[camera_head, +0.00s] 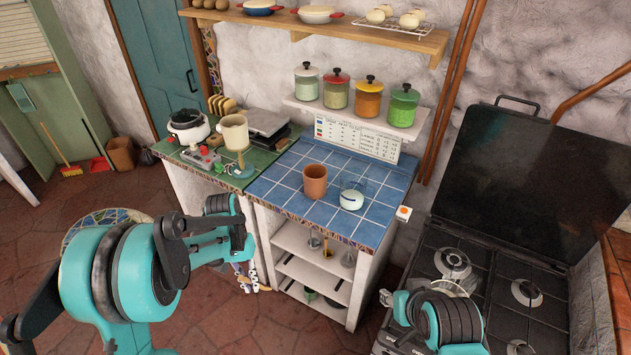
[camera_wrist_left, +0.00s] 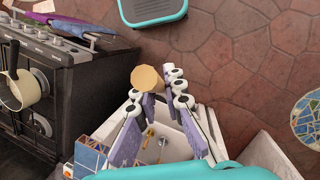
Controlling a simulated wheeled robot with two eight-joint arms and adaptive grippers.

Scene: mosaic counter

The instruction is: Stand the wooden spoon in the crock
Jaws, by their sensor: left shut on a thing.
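The crock (camera_head: 314,183), a terracotta cup, stands upright on the blue-tiled counter. My left gripper (camera_head: 246,278) hangs low beside the counter's left front corner, apart from the crock, mostly hidden behind my arm. In the left wrist view the left gripper (camera_wrist_left: 158,92) is shut on a tan, round-ended piece, which appears to be the wooden spoon (camera_wrist_left: 147,77). Only its end shows there; the rest is hidden, and I cannot make it out in the head view. My right arm shows at the lower right, over the stove; its fingers are not clear.
A glass with white contents (camera_head: 351,199) stands just right of the crock. A cream jug (camera_head: 234,132) and a rice cooker (camera_head: 188,126) are on the green counter to the left. The black stove (camera_head: 490,285) with raised lid is at right. The blue counter's front tiles are clear.

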